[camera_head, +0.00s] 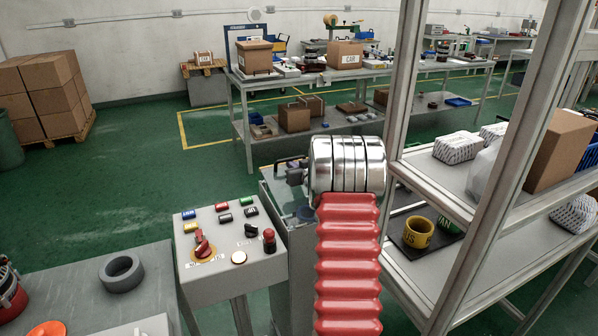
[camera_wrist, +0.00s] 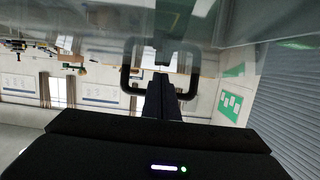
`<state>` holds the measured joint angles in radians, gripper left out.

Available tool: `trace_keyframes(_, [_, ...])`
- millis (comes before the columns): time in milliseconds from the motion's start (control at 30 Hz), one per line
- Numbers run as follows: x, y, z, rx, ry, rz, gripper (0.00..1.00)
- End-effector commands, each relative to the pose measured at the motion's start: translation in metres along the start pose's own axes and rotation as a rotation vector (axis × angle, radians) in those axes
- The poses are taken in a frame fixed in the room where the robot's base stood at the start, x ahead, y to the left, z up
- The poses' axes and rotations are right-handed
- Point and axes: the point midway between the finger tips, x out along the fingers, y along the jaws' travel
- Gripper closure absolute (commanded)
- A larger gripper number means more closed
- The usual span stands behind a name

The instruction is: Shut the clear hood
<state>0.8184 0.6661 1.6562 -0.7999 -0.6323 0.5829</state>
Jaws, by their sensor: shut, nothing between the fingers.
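The clear hood (camera_head: 289,204) shows in part on the grey cabinet behind the control box, with my arm in front of much of it. In the wrist view its see-through panel (camera_wrist: 240,58) crosses the upper part. Its black U-shaped handle (camera_wrist: 128,72) is ahead of my gripper (camera_wrist: 161,82). The fingers are shut and empty, and their tips appear between the handle's two legs. I cannot tell whether they touch the handle or how far the hood stands open. In the head view the gripper is mostly hidden by my silver wrist.
A control box (camera_head: 232,243) with coloured buttons and a red knob stands left of the cabinet. A metal-framed shelf (camera_head: 432,262) with packages is close on the right. A grey table (camera_head: 75,285) is at lower left. Green floor is open behind.

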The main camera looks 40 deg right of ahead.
Motion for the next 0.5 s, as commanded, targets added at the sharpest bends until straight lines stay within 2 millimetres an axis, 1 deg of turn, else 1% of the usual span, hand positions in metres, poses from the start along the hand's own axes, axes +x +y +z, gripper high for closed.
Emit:
trace_keyframes(167, [-0.017,0.001,-0.001,0.0,0.0,0.002,1.0])
trace_keyframes(500, [-0.066,0.0,0.0,-0.001,0.0,0.001,1.0])
